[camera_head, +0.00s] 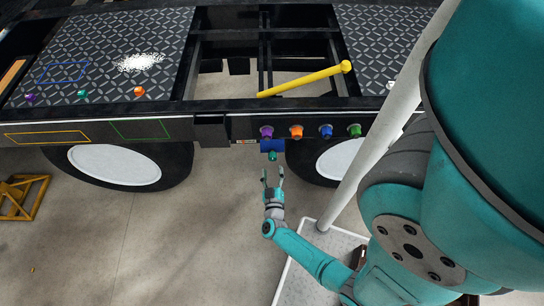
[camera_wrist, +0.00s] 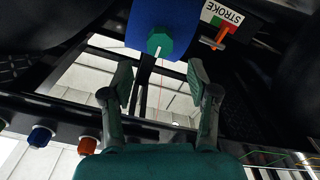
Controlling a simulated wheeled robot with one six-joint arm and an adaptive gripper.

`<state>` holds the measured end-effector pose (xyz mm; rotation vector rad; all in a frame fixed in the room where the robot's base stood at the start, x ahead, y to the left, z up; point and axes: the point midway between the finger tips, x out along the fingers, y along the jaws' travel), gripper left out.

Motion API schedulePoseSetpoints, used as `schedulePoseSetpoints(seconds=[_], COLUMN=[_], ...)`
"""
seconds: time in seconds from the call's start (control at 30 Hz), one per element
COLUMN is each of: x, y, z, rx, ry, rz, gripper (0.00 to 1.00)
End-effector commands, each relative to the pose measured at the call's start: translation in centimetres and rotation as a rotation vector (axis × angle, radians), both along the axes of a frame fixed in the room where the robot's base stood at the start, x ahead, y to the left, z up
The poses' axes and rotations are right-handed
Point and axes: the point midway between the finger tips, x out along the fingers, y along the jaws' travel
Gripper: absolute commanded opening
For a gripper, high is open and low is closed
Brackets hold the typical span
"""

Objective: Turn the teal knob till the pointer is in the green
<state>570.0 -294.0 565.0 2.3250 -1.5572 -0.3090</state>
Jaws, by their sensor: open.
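The teal knob (camera_head: 272,156) sits below a small blue housing (camera_head: 272,145) on the dark frame rail. In the wrist view the knob (camera_wrist: 160,41) is at upper middle, with a pale line on its edge. Beside the blue housing (camera_wrist: 135,28) is an upside-down STROKE plate (camera_wrist: 222,14) with green and red-orange parts. A small bar lies by the red-orange part; I cannot tell exactly where a pointer stands. My gripper (camera_head: 273,176) is open and empty, just below and apart from the knob. Its fingers (camera_wrist: 158,82) show on either side, short of the knob.
Purple (camera_head: 266,131), orange (camera_head: 296,132), blue (camera_head: 326,131) and green (camera_head: 354,130) fittings line the rail above. A yellow bar (camera_head: 305,81) lies across the frame. Wheels flank the knob.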

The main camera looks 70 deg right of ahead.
Motion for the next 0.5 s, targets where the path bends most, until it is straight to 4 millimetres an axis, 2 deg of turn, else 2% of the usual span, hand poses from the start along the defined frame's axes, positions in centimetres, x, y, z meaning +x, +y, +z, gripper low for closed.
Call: schedulePoseSetpoints(seconds=[0.3, 0.5], x=[1.8, 2.7], y=[-4.6, -6.5], z=[0.0, 0.0], rx=[0.000, 0.000], ry=[-0.001, 0.000], rz=[-0.003, 0.001], gripper=[0.60, 0.60])
